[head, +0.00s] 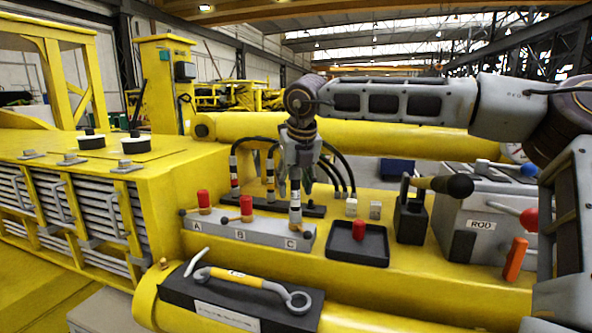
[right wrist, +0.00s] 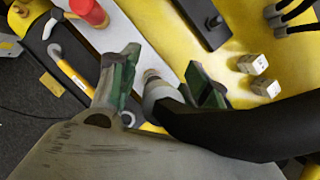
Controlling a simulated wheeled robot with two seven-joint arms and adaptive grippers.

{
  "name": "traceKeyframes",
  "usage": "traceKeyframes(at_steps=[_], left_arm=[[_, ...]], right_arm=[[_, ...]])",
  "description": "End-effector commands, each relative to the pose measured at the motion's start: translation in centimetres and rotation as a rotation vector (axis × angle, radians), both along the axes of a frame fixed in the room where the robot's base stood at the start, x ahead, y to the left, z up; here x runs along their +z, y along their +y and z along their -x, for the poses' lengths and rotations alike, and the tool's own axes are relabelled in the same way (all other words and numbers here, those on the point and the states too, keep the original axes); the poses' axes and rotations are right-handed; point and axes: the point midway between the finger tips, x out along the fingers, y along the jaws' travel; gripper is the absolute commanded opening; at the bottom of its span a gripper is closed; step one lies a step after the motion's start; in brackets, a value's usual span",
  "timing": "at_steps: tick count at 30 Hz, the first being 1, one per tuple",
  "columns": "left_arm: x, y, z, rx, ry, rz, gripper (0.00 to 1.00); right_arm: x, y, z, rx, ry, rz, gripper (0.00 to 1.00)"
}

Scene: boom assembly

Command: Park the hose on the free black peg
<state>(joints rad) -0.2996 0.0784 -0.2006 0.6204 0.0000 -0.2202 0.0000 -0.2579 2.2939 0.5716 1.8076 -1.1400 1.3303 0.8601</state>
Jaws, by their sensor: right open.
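The hose (head: 296,200), with a grey end and white band, stands upright at port C of the grey block (head: 262,232). In the right wrist view the hose's black body (right wrist: 215,130) and grey end (right wrist: 157,92) lie between my fingers. My right gripper (head: 297,165) is open above port C, around the hose's upper part; its green-padded fingers also show in the right wrist view (right wrist: 163,72). I cannot tell whether they touch the hose. A black rail (head: 313,211) behind the block carries other hoses; its bare black peg shows in the right wrist view (right wrist: 214,22). My left gripper is not in view.
Red caps sit at ports A (head: 204,198) and B (head: 246,204). A black tray (head: 378,247) holds another red cap (head: 359,229). Two small pale blocks (head: 351,207) (head: 375,210), a black lever (head: 410,218) and the ROD box (head: 480,235) stand to the right. A yellow-handled tool (head: 240,279) lies in front.

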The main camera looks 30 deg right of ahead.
Motion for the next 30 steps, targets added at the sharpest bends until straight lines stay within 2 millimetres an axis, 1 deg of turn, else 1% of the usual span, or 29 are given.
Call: traceKeyframes(at_steps=[3,7,18,19,27,30], left_arm=[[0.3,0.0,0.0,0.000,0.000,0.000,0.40],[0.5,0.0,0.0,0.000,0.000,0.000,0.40],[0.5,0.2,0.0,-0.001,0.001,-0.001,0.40],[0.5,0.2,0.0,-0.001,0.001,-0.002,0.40],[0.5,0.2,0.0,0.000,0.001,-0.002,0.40],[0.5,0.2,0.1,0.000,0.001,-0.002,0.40]], right_arm=[[-1.0,-0.1,-0.4,0.001,0.001,-0.001,0.47],[-1.6,-0.2,-0.7,0.000,0.002,-0.001,0.47],[-2.0,-0.2,-0.8,0.000,0.000,-0.001,0.47],[-2.0,-0.2,-0.8,0.000,0.000,-0.001,0.46],[-1.9,-0.2,-0.8,0.000,0.000,-0.001,0.11],[-1.9,-0.2,-0.8,0.000,0.000,0.000,0.00]])
